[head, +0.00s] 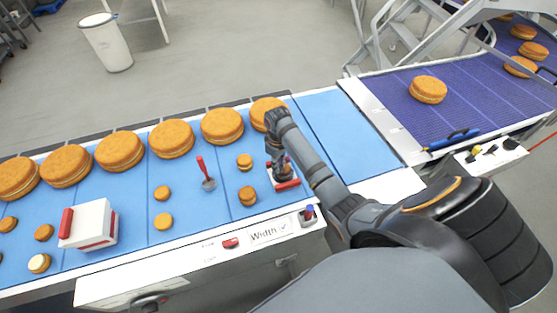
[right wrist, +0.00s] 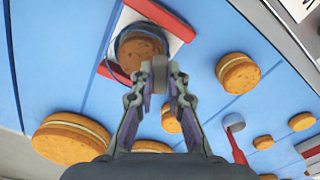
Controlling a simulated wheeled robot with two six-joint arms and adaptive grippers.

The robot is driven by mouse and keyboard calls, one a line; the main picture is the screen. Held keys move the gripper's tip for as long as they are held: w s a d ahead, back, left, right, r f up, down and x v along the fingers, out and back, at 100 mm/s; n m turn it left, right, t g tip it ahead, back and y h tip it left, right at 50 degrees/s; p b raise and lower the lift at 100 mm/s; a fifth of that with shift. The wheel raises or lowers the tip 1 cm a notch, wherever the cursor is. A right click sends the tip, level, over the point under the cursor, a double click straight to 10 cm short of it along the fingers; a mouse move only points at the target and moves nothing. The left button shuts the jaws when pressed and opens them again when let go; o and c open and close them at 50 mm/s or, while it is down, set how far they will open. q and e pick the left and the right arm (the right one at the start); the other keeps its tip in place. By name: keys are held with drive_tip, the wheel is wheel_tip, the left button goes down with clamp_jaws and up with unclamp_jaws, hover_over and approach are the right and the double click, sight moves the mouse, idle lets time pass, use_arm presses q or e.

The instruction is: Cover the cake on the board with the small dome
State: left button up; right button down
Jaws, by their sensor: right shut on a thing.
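The board (head: 287,185), white with red ends, lies on the blue belt below my right gripper (head: 282,165). In the right wrist view the board (right wrist: 160,17) shows at the top, with the brown cake (right wrist: 142,47) on its white middle. The small dome (right wrist: 120,42) appears see-through, with a dark rim around the cake. My right gripper (right wrist: 162,72) is shut on the dome's top, above the cake. I cannot tell whether the rim touches the board. My gripper hides much of cake and dome in the head view. My left gripper is not in view.
Several large filled rounds (head: 172,138) line the belt's far side. A white and red box (head: 90,226) stands farther left. The belt (head: 338,130) is clear right of my arm.

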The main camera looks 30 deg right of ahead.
drive_tip(key=shift+f, duration=0.2)
idle(0.6)
drive_tip(key=c, duration=1.3)
unclamp_jaws()
drive_tip(key=shift+o, duration=0.4)
drive_tip(key=o, duration=0.4)
drive_tip(key=shift+o, duration=0.2)
drive_tip(key=shift+r+p, duration=0.35)
drive_tip(key=shift+r, duration=3.15)
